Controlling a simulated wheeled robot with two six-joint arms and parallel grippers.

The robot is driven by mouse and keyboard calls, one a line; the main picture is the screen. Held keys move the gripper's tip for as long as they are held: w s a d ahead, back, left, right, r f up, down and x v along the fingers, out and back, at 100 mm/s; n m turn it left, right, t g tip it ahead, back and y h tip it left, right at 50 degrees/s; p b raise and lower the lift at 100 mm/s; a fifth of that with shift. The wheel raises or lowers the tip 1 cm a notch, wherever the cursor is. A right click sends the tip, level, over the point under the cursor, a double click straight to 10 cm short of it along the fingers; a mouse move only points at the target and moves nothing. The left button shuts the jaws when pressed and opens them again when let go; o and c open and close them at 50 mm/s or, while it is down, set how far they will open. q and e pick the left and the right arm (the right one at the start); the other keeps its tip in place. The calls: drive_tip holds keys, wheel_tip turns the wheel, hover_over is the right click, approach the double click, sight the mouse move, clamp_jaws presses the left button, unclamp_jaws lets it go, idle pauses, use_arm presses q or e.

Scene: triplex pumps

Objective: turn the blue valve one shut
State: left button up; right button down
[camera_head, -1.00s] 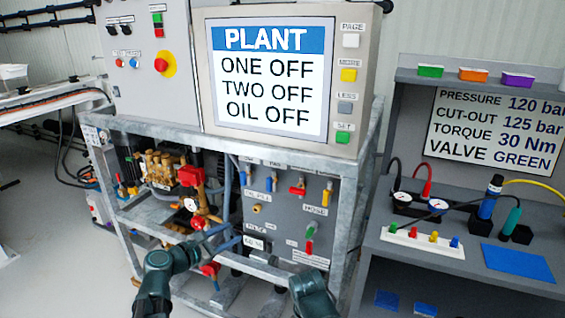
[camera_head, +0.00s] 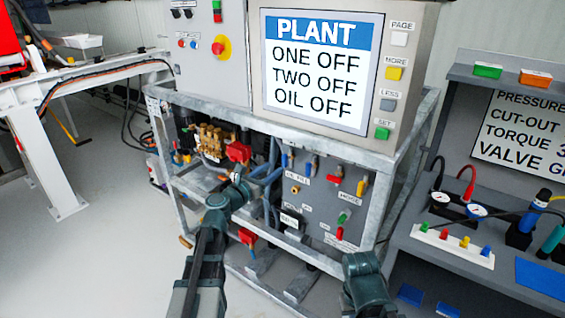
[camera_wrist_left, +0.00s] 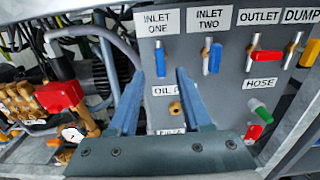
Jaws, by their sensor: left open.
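The blue valve one is the handle under the INLET ONE label in the left wrist view (camera_wrist_left: 160,63). Its blue lever hangs straight down from its stem. The INLET TWO valve (camera_wrist_left: 213,58) beside it has a similar blue lever, also upright. My left gripper (camera_wrist_left: 158,98) is open and empty, its two blue fingers pointing at the panel. Valve one's lever lies between and beyond the fingertips in that view; I see no contact. In the head view my left gripper (camera_head: 264,181) is left of the panel, its fingers hard to separate from blue pipes.
The grey panel (camera_head: 309,207) also carries the red OUTLET handle (camera_wrist_left: 265,55), yellow DUMP handle (camera_wrist_left: 310,52) and a green hose valve (camera_wrist_left: 259,108). Left of it are a brass pump (camera_wrist_left: 22,100) and a red handle (camera_wrist_left: 59,95). A galvanised frame rail (camera_head: 385,217) borders the panel.

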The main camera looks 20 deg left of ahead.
sight(283, 160)
use_arm(q)
drive_tip(key=x, duration=0.6)
drive_tip(key=shift+w+d, duration=0.1)
drive_tip(key=shift+w, duration=0.1)
drive_tip(key=shift+c, duration=0.3)
clamp_jaws()
